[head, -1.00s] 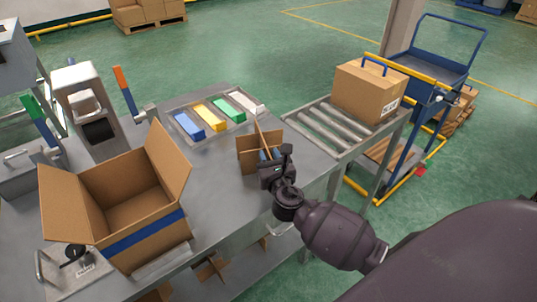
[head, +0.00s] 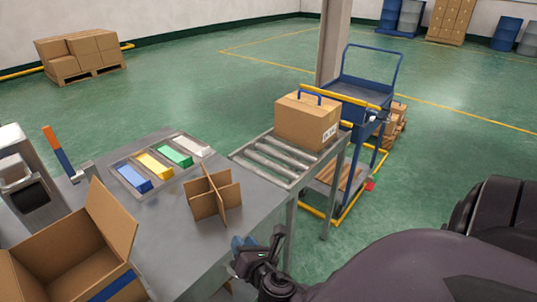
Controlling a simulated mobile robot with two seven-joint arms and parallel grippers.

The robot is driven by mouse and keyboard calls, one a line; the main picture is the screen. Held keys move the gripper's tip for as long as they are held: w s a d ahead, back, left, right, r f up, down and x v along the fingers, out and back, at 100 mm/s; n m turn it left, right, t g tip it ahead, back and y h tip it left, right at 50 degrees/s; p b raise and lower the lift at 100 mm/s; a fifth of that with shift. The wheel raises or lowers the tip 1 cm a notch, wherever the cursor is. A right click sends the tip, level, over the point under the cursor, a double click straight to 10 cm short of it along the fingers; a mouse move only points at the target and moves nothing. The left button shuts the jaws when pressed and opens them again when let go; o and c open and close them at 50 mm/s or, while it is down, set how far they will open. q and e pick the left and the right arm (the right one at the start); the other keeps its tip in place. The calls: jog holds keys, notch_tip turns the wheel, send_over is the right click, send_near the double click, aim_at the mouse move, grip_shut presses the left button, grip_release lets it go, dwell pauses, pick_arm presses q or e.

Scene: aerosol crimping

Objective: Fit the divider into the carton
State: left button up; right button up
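The cardboard divider (head: 213,196), made of crossed panels, stands upright on the grey table, right of centre. The open carton (head: 72,254) with raised flaps and a blue band is at the lower left; its inside looks empty where it shows. My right gripper (head: 238,246) is in front of the divider, near the table's front edge, and apart from it. Its blue-grey fingertips point left, and I cannot make out a gap between them. My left gripper is not in view.
A tray (head: 186,169) with blue, yellow, green and white blocks lies behind the divider. A roller conveyor (head: 266,157) with a closed box (head: 307,120) adjoins the table's right end. A grey press (head: 27,183) stands at the left. Bare tabletop lies between carton and divider.

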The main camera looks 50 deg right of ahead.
jog(key=s+a+f+m+g+y, duration=0.1)
jog(key=s+f+m, duration=0.3)
jog(key=m, duration=0.7)
jog(key=s+a+f+m+g+y, duration=0.1)
jog(key=s+f+m+g+y, duration=0.1)
jog(key=s+f+m, duration=0.3)
jog(key=s+m+y, duration=0.1)
jog(key=s+m, duration=0.3)
jog(key=m, duration=0.3)
jog(key=shift+g, duration=0.4)
jog(key=shift+o, duration=0.5)
jog(key=m, duration=0.1)
jog(key=s+m, duration=0.1)
jog(key=shift+a+f+m+y, duration=0.2)
jog(key=shift+m+y, duration=0.1)
jog(key=shift+w+d, duration=0.1)
